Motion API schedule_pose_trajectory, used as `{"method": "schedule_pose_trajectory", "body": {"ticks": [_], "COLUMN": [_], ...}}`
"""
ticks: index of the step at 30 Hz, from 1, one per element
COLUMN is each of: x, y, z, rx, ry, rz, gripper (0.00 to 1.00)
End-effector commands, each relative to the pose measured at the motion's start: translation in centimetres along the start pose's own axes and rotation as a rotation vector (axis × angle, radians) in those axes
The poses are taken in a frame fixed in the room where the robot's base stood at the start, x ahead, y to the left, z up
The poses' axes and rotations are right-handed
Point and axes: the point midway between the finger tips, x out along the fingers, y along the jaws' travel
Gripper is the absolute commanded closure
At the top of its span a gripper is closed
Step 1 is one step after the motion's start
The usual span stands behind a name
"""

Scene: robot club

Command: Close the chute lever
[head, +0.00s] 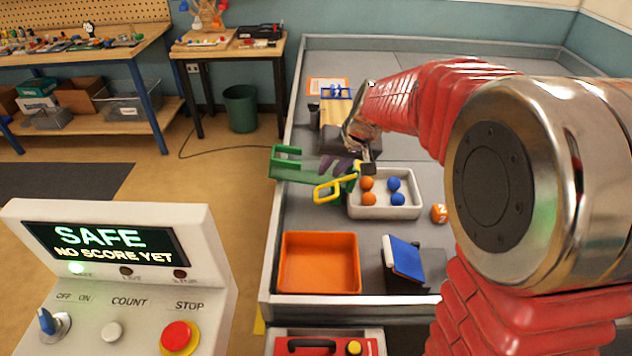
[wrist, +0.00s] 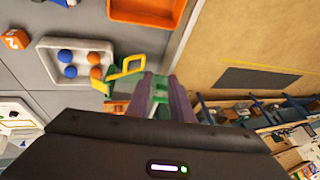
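The green chute (head: 312,172) stands near the left edge of the grey-topped table. Its yellow loop-shaped lever (head: 322,195) sticks out at its right end, next to the white tray. The lever also shows in the wrist view (wrist: 115,76), left of my fingers. My gripper (head: 335,166) has purple fingers and is over the chute, behind the lever in the head view. In the wrist view my gripper (wrist: 159,92) has a gap between its fingers, with green chute parts showing there. The fingers look apart from the lever; contact with the chute is unclear.
A white tray (head: 384,213) holds orange and blue balls. An orange bin (head: 282,265), a blue tilted panel (head: 407,257) and an orange numbered cube (head: 439,213) are nearby. A console (head: 190,240) reading SAFE stands at the front left, off the table.

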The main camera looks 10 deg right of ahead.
Motion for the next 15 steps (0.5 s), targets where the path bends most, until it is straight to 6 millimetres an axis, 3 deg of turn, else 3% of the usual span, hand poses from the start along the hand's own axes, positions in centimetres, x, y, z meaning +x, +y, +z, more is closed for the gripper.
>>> {"method": "schedule_pose_trajectory", "body": {"ticks": [15], "x": [10.3], "y": [3.7], "z": [-4.8], "rx": [0.087], "ry": [-0.001], "rz": [-0.030], "gripper": [0.80]}}
